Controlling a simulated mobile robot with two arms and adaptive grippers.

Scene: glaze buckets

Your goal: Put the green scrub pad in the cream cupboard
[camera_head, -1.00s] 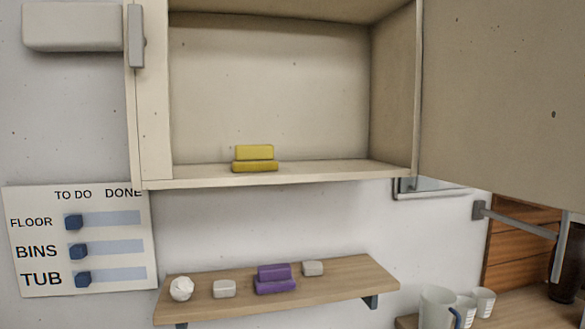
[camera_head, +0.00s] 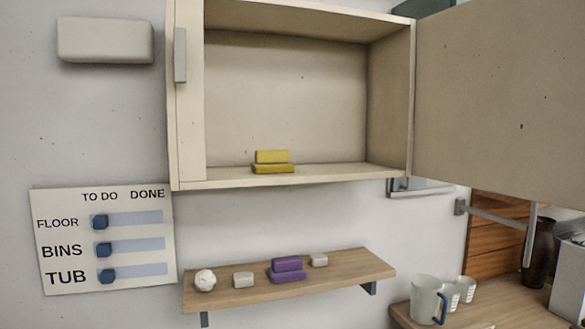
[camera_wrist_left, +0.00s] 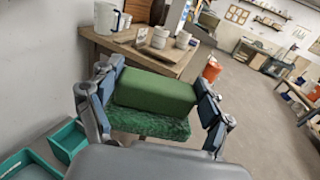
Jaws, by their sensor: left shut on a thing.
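The green scrub pad (camera_wrist_left: 152,102) is held between the fingers of my left gripper (camera_wrist_left: 158,105) in the left wrist view. It has a smooth green block above a rougher green layer. My left gripper is shut on it. The cream cupboard (camera_head: 290,185) hangs on the wall in the head view, with its right door (camera_head: 490,100) swung open. Neither gripper shows in the head view.
A pitcher (camera_head: 425,299) and cups stand on a counter at lower right. The cupboard floor right of the yellow pads is clear.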

